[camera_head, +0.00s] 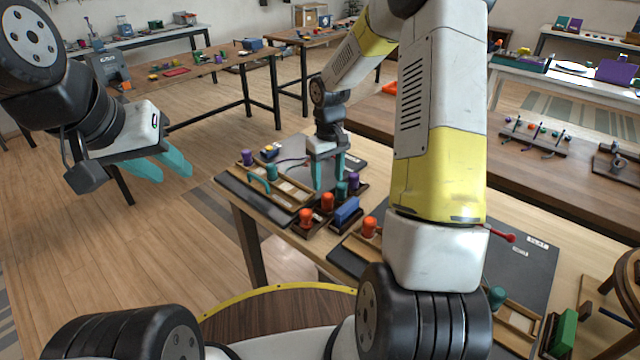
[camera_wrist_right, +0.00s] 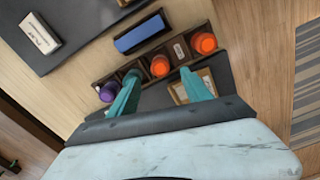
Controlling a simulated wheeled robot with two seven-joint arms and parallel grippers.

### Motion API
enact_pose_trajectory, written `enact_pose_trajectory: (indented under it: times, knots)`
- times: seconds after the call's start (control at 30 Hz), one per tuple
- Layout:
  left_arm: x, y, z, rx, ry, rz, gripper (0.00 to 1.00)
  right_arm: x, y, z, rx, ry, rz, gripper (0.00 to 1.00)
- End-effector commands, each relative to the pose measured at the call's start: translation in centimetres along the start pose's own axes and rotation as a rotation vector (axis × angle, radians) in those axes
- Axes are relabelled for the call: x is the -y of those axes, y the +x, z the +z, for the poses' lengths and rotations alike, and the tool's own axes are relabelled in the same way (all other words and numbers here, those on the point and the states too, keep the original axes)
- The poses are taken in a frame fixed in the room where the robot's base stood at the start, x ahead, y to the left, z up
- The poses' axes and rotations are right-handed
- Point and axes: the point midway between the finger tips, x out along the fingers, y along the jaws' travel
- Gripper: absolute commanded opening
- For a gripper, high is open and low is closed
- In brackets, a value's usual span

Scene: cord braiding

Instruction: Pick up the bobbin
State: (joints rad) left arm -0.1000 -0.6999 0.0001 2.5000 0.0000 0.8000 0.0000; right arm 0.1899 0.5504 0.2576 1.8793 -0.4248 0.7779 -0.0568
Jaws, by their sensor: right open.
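Several bobbins stand in a dark wooden rack on the table. Two are orange, one at the near end (camera_head: 305,218) and one beside it (camera_head: 327,202); a teal one (camera_head: 342,188) and a purple one (camera_head: 353,181) are farther along. My right gripper (camera_head: 328,183) points down over the rack, open and empty. In the right wrist view its fingers (camera_wrist_right: 160,76) are spread, with an orange bobbin (camera_wrist_right: 160,66) visible between the tips. The purple bobbin (camera_wrist_right: 108,92) is outside the left finger, and the teal one is partly hidden by it. My left gripper (camera_head: 172,174) is open and empty, left of the table.
A blue block (camera_head: 346,211) sits beside the rack. A wooden tray with a purple bobbin (camera_head: 247,157) and a teal bobbin (camera_head: 271,172) lies to the left. Another orange bobbin (camera_head: 369,227) stands to the right. My right arm covers part of the table.

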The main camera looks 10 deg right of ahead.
Motion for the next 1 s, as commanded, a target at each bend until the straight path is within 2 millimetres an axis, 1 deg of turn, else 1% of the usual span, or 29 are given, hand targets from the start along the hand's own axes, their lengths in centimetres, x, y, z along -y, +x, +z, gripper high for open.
enact_pose_trajectory:
  times: [0.1,0.37,0.5,0.6,0.83,0.97,1.0]
  knots:
    - [0.0,0.0,0.0,0.000,0.000,0.000,0.34,0.0,1.4,0.1,0.003,-0.002,-0.001,0.57]
    - [0.0,0.0,0.0,0.000,0.000,0.000,0.34,0.1,3.9,0.1,0.003,-0.002,-0.002,0.57]
    - [0.0,0.0,0.0,0.000,0.000,0.000,0.34,0.1,6.1,0.2,0.005,-0.001,-0.002,0.57]
    - [0.0,0.0,0.0,0.000,0.000,0.000,0.34,0.1,7.2,0.2,0.003,-0.001,-0.001,0.57]
    - [0.0,0.0,0.0,0.000,0.000,0.000,0.34,0.1,7.4,0.1,0.001,0.000,0.000,0.57]
    - [0.0,0.0,0.0,0.000,0.000,0.000,0.34,0.1,7.4,0.1,0.001,0.000,0.000,0.32]
    - [0.0,0.0,0.0,0.000,0.000,0.000,0.34,0.1,7.4,0.1,0.001,0.000,0.000,0.24]
